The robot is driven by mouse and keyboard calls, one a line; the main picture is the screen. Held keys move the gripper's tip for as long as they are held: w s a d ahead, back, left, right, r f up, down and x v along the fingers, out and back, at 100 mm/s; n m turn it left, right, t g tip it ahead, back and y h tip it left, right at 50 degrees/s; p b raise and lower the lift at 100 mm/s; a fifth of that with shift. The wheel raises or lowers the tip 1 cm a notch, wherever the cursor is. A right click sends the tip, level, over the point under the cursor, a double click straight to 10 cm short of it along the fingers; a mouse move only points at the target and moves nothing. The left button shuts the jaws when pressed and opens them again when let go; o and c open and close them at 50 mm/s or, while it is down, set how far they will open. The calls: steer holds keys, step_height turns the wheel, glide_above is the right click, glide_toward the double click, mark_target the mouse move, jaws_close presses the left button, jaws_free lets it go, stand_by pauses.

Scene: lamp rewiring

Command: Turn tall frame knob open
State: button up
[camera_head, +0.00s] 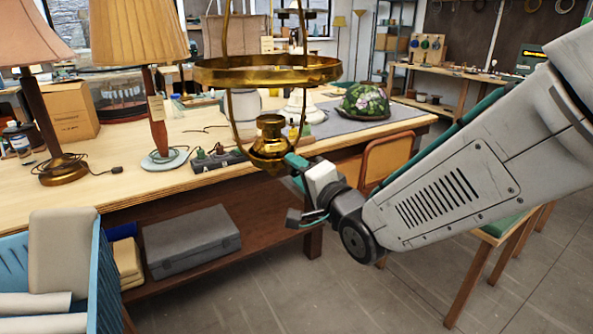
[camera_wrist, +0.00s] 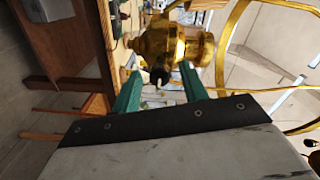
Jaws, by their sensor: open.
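A tall brass lamp frame with a wide ring (camera_head: 268,76) stands upright in the middle of the head view. A small brass font (camera_head: 270,130) sits low inside it. My gripper (camera_head: 290,172) is at the lower right of the font. In the wrist view the brass font (camera_wrist: 170,45) shows close up with a small dark knob (camera_wrist: 158,76) on its near side. My teal fingers are open (camera_wrist: 160,84), one on each side of the knob. I cannot tell whether either finger touches it. The knob is not clear in the head view.
A wooden workbench (camera_head: 110,185) lies behind the frame, holding lamps with pleated shades (camera_head: 139,30), a power strip and a stained-glass shade (camera_head: 366,101). A blue crate (camera_head: 104,280) stands at the lower left. An orange-backed chair (camera_head: 388,158) is behind my arm. The floor in front is clear.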

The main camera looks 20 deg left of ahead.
steer(key=v, duration=0.6)
steer(key=shift+s+d, duration=0.15)
